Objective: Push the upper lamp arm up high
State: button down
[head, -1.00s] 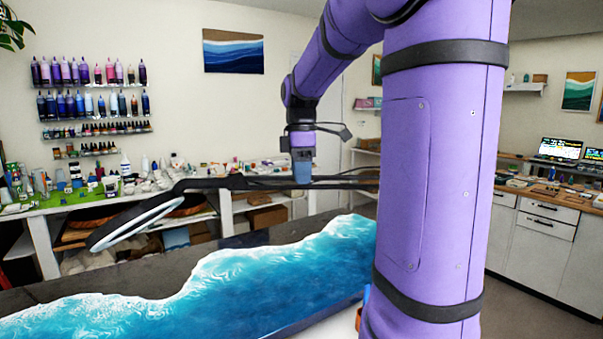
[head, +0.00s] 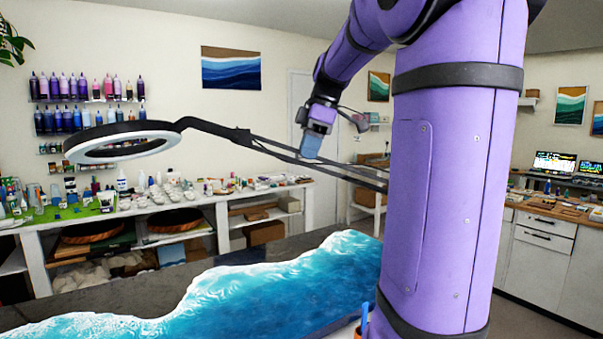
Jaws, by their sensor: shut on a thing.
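The lamp has a black ring head (head: 122,139) with a pale underside, at the left over the table. Its upper lamp arm (head: 270,147) is a pair of thin dark bars that slopes from the ring head's joint down to the right and passes behind my purple arm. My gripper (head: 310,147) is at the bars, right of the ring head, pointing down. It is shut on the upper lamp arm, though the fingertips are small and the exact contact is hard to see. The lamp's base and lower arm are hidden behind my arm.
A table with a blue and white resin slab (head: 270,280) lies below the lamp. A white workbench (head: 215,200) with bottles and cups stands along the back wall. Counters with a laptop (head: 553,162) are at the right.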

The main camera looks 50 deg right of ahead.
jog(key=shift+s+d+r+t+y, duration=0.25)
jog(key=shift+s+d+r+y, duration=0.15)
jog(key=shift+r, duration=0.5)
jog(key=shift+s+d+r+t+y, duration=0.3)
jog(key=shift+d+r, duration=0.1)
jog(key=shift+r, duration=0.55)
jog(key=shift+s+d+r+t+y, duration=0.3)
jog(key=shift+s+d+r, duration=0.1)
jog(key=shift+r, duration=0.5)
jog(key=c, duration=1.1)
grip_release()
jog(key=shift+c, duration=0.2)
jog(key=v, duration=1)
jog(key=shift+d+r, duration=0.15)
jog(key=shift+r, duration=0.25)
